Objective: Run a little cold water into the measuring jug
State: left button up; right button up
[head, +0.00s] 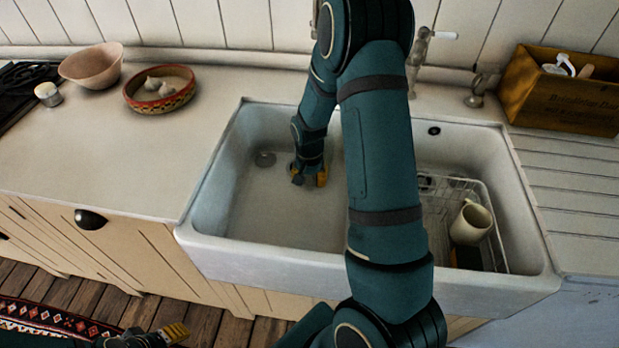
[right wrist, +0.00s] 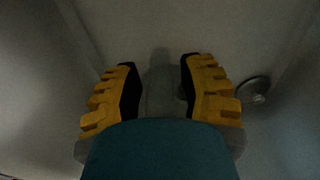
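My right gripper (head: 310,178) reaches down into the left part of the white sink (head: 270,258). In the right wrist view its yellow-padded fingers (right wrist: 160,90) stand apart. A faint grey shape shows between them; I cannot tell whether it is a shadow or a clear thing. No measuring jug can be made out for certain. A tap (head: 420,48) with a white lever stands behind the sink, partly hidden by my right arm; its spout and any water are not visible. My left gripper (head: 160,338) is at the bottom left, low over the floor, its opening unclear.
A cream mug (head: 470,222) sits tilted in a wire rack (head: 497,238) in the sink's right part. A wooden box (head: 560,98) stands at back right. A patterned bowl (head: 160,103) and a pinkish bowl (head: 92,65) are on the left counter. The front left counter is clear.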

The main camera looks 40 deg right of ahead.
jog(key=r+p, duration=0.1)
jog(key=r, duration=0.2)
jog(key=r+p, duration=0.1)
jog(key=r, duration=0.3)
jog(key=r+p, duration=0.1)
jog(key=r, duration=0.3)
jog(key=shift+s+a+r, duration=0.15)
jog(key=shift+a+r, duration=0.1)
jog(key=shift+o, duration=1)
jog(key=shift+r, duration=0.35)
jog(key=s+d+m+t+y+p, duration=0.1)
jog(key=s+d+m+y+p, duration=0.1)
jog(key=s+d+m+y, duration=0.25)
jog(key=m+t+h+p, duration=0.3)
jog(key=m+t+h, duration=0.8)
jog(key=t+h, duration=0.15)
send_near(449, 36)
jog(key=shift+n+t+y, duration=0.25)
jog(key=shift+y, duration=0.15)
jog(key=x, duration=0.7)
jog(key=p+x, duration=0.1)
jog(key=x, duration=0.3)
jog(key=shift+s+d, duration=0.15)
jog(key=shift+d, duration=0.1)
